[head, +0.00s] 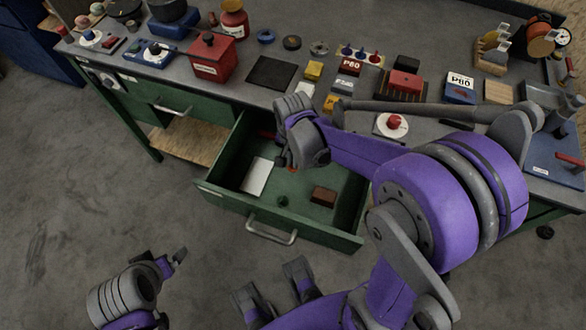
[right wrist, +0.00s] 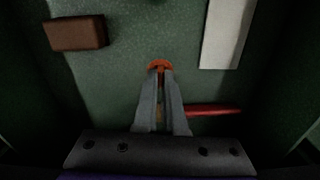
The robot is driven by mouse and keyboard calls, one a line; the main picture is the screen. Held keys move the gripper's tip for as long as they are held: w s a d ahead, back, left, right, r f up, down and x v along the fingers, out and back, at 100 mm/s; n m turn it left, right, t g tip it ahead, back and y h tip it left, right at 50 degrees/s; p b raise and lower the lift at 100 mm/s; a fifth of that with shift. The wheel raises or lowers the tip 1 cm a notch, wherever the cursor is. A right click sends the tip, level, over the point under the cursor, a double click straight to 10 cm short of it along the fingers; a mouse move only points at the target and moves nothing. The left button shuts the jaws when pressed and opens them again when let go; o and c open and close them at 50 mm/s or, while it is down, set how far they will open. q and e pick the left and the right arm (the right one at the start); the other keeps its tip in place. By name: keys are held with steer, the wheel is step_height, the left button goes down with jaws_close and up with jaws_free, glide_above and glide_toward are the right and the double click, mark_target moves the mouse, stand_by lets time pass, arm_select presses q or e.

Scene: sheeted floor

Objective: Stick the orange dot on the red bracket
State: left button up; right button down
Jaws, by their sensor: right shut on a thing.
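The orange dot (right wrist: 159,64) shows at my right gripper's fingertips in the right wrist view, just above the drawer floor. My right gripper (right wrist: 160,75) is shut on it. In the head view the right gripper (head: 288,160) reaches down into the open drawer, and a bit of orange (head: 291,168) shows beside it. I cannot make out for sure which thing is the red bracket; a red block (head: 405,82) lies on the bench top. My left gripper (head: 165,265) is low at the left, over the floor, away from the bench; its jaw gap is unclear.
The green drawer (head: 225,198) is pulled out. It holds a white card (head: 257,176), a brown block (head: 323,196) and a slim red thing (right wrist: 213,110). The bench top carries a red box (head: 212,60), a dark mat (head: 270,72) and many small items.

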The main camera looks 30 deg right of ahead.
steer(key=shift+r, duration=0.4)
step_height(320, 180, up, 4)
steer(key=p, duration=0.3)
steer(key=shift+f, duration=0.1)
stand_by(0.3)
